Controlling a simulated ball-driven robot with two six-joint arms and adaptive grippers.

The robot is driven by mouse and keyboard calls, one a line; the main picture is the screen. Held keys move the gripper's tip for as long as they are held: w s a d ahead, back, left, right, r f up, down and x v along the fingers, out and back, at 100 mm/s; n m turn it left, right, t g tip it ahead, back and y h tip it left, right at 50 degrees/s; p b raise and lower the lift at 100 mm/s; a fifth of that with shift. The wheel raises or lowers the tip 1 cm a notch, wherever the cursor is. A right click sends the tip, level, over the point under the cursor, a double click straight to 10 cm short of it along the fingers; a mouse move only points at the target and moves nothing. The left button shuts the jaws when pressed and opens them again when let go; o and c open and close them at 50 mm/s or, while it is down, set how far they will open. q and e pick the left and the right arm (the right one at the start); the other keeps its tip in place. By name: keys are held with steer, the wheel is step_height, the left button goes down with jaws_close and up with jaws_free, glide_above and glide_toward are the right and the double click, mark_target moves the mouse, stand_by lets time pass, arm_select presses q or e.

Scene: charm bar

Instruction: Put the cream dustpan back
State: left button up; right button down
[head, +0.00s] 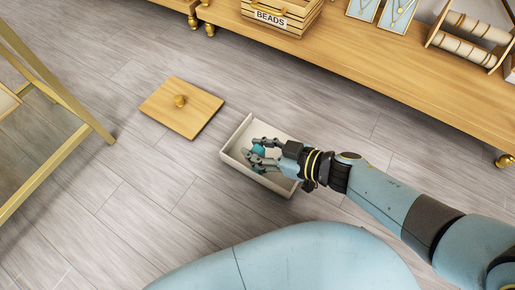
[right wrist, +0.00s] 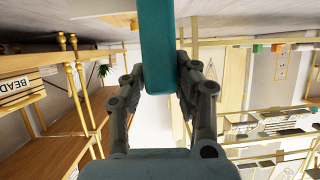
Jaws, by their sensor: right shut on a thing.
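The cream dustpan (head: 234,160) shows in the head view as a shallow, open pan with raised walls, low in the middle of the picture. My right gripper (head: 259,155) is over the pan and covers part of it. Its fingers are shut on a teal bar (right wrist: 158,50), which looks like the dustpan's handle; a little teal shows between the fingers in the head view. In the right wrist view the bar runs from the top edge down between both fingers (right wrist: 158,92). How the handle joins the pan is hidden. My left gripper is not in view.
A square wooden board with a round knob (head: 182,106) lies on the grey floor left of the pan. A gold-framed stand (head: 62,163) is at the left. A long wooden shelf (head: 350,62) bears a BEADS crate (head: 270,17) and necklace cards (head: 397,14). Floor between is clear.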

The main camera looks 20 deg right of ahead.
steer(key=shift+w, duration=0.1)
steer(key=c, duration=1)
jaws_free()
